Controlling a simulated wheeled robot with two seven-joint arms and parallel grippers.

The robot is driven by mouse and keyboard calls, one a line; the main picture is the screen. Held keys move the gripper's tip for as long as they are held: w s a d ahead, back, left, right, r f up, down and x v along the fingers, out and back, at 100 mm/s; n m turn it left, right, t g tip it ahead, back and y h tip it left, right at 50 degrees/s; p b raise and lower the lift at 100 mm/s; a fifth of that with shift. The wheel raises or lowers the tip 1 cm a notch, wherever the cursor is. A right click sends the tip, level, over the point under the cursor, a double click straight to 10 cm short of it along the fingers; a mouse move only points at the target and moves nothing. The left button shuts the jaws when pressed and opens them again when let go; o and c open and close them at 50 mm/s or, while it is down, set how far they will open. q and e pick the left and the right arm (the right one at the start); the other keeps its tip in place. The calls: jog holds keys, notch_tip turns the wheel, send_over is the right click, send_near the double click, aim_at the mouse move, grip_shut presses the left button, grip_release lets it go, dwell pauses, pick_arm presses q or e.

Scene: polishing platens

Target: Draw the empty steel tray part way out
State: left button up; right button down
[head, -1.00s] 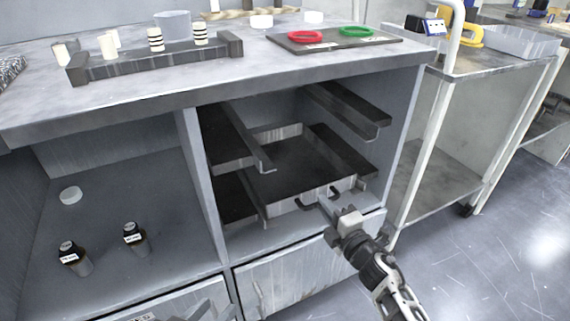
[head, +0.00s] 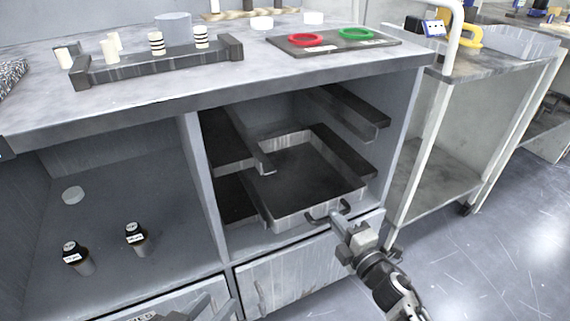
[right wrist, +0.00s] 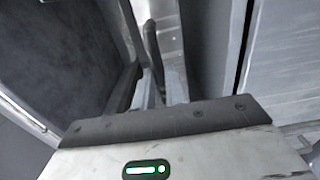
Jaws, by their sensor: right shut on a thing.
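The steel tray (head: 297,218) sits on the lower pair of rails in the right bay of the cabinet, its front projecting and its dark floor bare. A dark bow handle (head: 316,214) is on its front wall. My right gripper (head: 338,212) is shut on this handle at its right part. In the right wrist view the dark handle (right wrist: 151,45) runs between the fingers (right wrist: 160,88). A grey part at the bottom edge of the head view seems to be my left gripper (head: 207,303); its jaws cannot be made out.
Upper rails (head: 345,112) above the tray are empty. A drawer front (head: 300,275) lies below. A trolley (head: 425,180) stands close at right.

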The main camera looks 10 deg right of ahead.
jog(key=p+v, duration=0.1)
jog(key=v, duration=0.5)
dwell(0.8)
